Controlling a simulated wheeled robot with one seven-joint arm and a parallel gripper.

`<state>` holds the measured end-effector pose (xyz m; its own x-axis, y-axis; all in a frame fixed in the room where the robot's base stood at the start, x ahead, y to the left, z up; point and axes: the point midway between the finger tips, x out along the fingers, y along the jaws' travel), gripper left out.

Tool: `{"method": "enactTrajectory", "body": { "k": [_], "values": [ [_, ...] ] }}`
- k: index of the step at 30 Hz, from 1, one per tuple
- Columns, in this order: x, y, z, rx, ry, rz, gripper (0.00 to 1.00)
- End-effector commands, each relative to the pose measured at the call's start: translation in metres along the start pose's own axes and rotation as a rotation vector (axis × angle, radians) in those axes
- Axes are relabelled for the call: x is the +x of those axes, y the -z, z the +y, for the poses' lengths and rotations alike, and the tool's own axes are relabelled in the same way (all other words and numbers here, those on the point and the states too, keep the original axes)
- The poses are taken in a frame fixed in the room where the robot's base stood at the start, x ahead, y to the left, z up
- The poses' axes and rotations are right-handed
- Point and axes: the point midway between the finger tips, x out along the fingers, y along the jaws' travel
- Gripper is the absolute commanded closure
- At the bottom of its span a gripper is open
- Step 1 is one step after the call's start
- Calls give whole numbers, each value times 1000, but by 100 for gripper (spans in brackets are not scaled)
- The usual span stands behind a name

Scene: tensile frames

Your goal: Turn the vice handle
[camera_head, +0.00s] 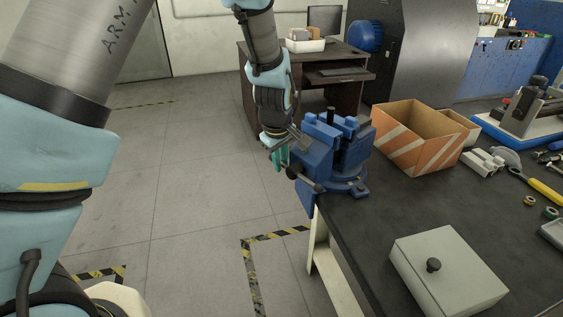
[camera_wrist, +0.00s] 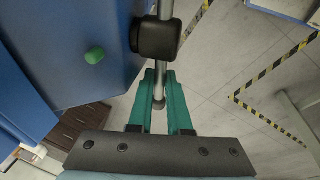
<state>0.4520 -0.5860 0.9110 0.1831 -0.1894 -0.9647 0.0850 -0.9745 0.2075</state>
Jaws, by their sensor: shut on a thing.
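The blue vice (camera_head: 345,155) is mounted at the left corner of the dark workbench. Its handle (camera_head: 308,182) is a thin metal bar with dark ends, sticking out in front of the vice. My gripper (camera_head: 281,158) is at the vice's left side, partly hidden by my wrist. In the wrist view, the green fingers (camera_wrist: 159,88) are shut around the end of the metal handle bar (camera_wrist: 166,10), whose rounded end shows between them. The bar passes through a black block (camera_wrist: 156,38) beside the blue vice body (camera_wrist: 75,30).
An orange-striped cardboard box (camera_head: 408,145) stands right of the vice. A grey box with a black knob (camera_head: 448,272) lies at the bench front. Tools, including a yellow-handled one (camera_head: 545,190), lie at right. Open floor (camera_head: 200,190) is left of the bench.

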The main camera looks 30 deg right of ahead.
Motion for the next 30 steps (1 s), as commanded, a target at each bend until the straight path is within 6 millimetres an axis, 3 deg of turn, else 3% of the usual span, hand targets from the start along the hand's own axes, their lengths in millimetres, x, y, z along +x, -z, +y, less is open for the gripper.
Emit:
{"method": "enactTrajectory", "body": {
  "k": [1,16,17,19,30],
  "values": [
    [4,4,-16,-10,33,-4,100],
    [4,4,-16,-10,33,-4,100],
    [4,4,-16,-10,34,-4,80],
    [4,3,-16,-10,34,-5,72],
    [2,3,-15,-10,32,-4,72]
  ]
}}
